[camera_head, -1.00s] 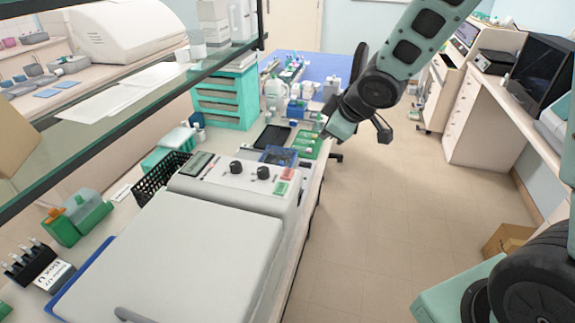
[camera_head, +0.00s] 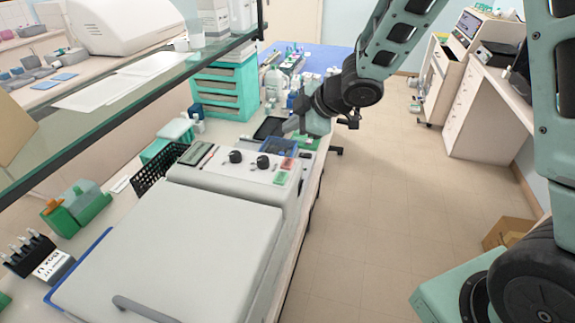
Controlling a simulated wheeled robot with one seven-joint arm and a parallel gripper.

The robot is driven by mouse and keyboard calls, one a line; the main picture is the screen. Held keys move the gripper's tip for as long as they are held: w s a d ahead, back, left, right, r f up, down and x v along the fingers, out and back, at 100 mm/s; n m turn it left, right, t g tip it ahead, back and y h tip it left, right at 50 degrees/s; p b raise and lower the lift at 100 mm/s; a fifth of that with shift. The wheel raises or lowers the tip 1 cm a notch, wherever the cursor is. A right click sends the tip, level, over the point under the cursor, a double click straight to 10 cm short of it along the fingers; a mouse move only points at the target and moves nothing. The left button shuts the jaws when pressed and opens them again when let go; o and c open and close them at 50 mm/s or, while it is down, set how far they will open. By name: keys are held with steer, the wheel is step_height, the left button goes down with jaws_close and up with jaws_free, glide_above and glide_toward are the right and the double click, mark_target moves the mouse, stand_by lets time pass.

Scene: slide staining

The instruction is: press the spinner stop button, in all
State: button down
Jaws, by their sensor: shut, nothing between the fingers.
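The spinner (camera_head: 180,245) is a large white-grey machine with a closed lid on the bench. Its sloped control panel (camera_head: 225,172) at the back has a small display, two black knobs, a red button (camera_head: 289,163) and a green button (camera_head: 281,178). Which one is the stop button cannot be read from the lettering. My gripper (camera_head: 290,127) is shut and empty. It is above and behind the panel, apart from both buttons, with its fingers pointing left.
A glass shelf (camera_head: 120,90) runs over the bench's left side. A black wire basket (camera_head: 158,172) stands left of the panel. A blue tray (camera_head: 277,147) lies behind the panel. Teal drawers (camera_head: 228,90) stand farther back.

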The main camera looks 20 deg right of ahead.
mark_target(292, 164)
step_height(292, 164, down, 8)
steer(key=b, duration=0.6)
steer(key=shift+r+b, duration=0.15)
steer(key=shift+b, duration=0.15)
stand_by(1.4)
steer(key=shift+f+b, duration=0.3)
steer(key=shift+f, duration=0.1)
steer(key=shift+f, duration=0.35)
stand_by(0.5)
steer(key=shift+r, duration=0.15)
steer(key=shift+r+p, duration=0.55)
steer(key=shift+r, duration=0.1)
step_height(292, 164, up, 5)
steer(key=p, duration=0.5)
steer(key=shift+r, duration=0.1)
